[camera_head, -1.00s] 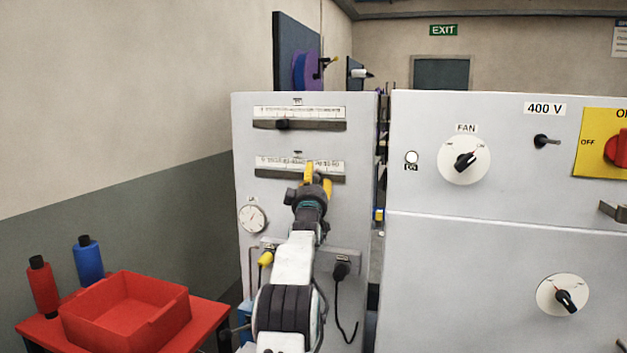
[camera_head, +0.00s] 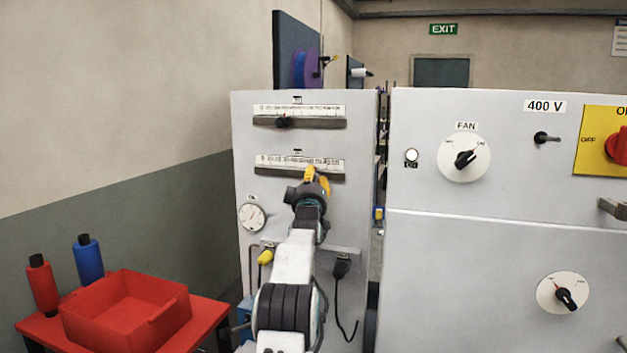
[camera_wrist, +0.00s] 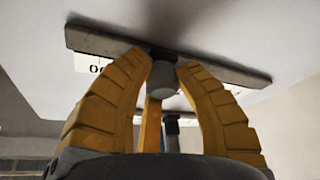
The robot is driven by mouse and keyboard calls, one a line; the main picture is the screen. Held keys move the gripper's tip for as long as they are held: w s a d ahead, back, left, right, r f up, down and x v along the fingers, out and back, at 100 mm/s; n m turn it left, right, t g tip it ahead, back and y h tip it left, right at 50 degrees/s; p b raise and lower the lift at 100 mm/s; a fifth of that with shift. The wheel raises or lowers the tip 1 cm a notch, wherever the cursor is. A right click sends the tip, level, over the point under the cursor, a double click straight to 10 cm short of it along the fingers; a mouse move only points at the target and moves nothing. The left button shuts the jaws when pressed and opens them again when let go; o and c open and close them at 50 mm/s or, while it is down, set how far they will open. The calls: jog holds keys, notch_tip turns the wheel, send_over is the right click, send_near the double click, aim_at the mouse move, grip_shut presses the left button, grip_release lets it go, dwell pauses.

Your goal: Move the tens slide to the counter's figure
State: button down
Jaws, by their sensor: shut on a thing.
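The lower slide has a pale printed scale (camera_head: 275,160) over a dark rail (camera_head: 270,174) on the grey cabinet front. Its figures look like tens, but they are too small to read surely. My gripper (camera_head: 317,179) is at this rail, right of its middle. In the wrist view my yellow fingers (camera_wrist: 162,70) are shut around the slide's grey round knob (camera_wrist: 163,82), which sits on the rail (camera_wrist: 225,74). In the head view my fingers hide this knob. I cannot make out a counter or its figure.
A second slide with a dark knob (camera_head: 283,122) is above, its knob left of middle. A round gauge (camera_head: 252,217) is at lower left. A black plug with a cord (camera_head: 341,268) hangs below. A red tray (camera_head: 125,310) and the switch cabinet (camera_head: 500,195) flank my arm.

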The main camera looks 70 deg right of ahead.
jog(key=shift+b, duration=0.65)
jog(key=shift+r, duration=0.2)
jog(key=c, duration=0.9)
grip_release()
jog(key=shift+s, duration=0.1)
jog(key=shift+c, duration=0.2)
jog(key=shift+f, duration=0.1)
jog(key=shift+a, duration=0.15)
jog(key=v, duration=1.1)
jog(key=shift+a+f, duration=0.15)
jog(key=shift+a, duration=0.15)
jog(key=shift+s, duration=0.15)
